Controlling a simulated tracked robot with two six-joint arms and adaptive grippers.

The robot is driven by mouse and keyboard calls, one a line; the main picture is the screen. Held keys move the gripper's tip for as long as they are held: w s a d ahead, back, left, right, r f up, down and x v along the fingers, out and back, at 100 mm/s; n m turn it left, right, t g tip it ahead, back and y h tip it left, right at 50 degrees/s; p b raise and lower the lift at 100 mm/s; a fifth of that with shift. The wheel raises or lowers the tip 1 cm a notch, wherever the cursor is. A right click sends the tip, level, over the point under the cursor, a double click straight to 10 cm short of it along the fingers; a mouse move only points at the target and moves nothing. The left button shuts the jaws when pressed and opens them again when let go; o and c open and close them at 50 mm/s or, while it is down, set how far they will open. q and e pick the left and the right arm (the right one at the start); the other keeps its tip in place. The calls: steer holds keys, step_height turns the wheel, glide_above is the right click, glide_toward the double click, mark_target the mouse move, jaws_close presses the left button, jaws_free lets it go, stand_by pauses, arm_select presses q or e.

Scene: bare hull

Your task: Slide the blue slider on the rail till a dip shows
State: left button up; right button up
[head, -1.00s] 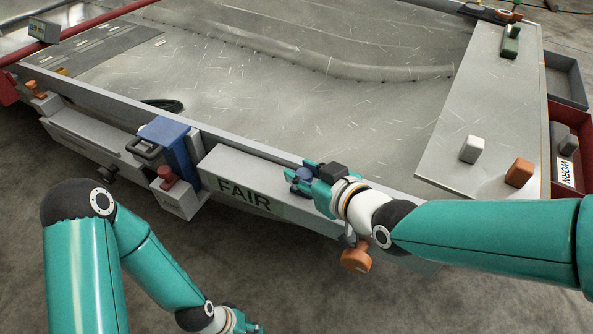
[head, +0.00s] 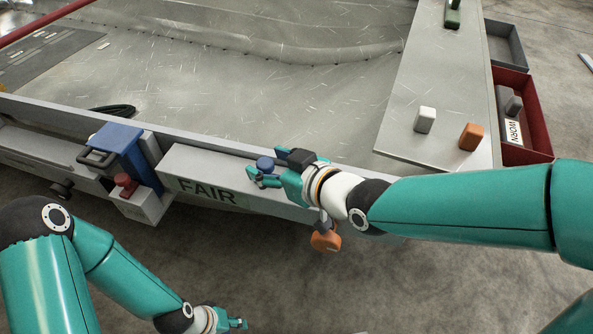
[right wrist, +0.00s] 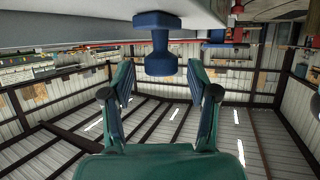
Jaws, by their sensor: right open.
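A blue knob (head: 265,164) with a narrow waist stands on the long grey box (head: 255,187) labelled FAIR, at the near edge of the big metal panel. In the right wrist view the knob (right wrist: 158,50) is between and beyond the spread fingers, with a gap on each side. My right gripper (head: 262,180) is open around or just beside it. A blue saddle-like block (head: 120,146) with a dark handle also sits over the rail, left of the box. I cannot tell which blue part is the slider. My left gripper (head: 238,323) is low at the bottom edge, away from both.
A red knob (head: 124,182) on a small grey box and an orange knob (head: 326,239) hang at the near side. The floor in front is clear.

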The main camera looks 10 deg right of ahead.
steer(key=v, duration=1)
steer(key=shift+f, duration=0.15)
stand_by(1.1)
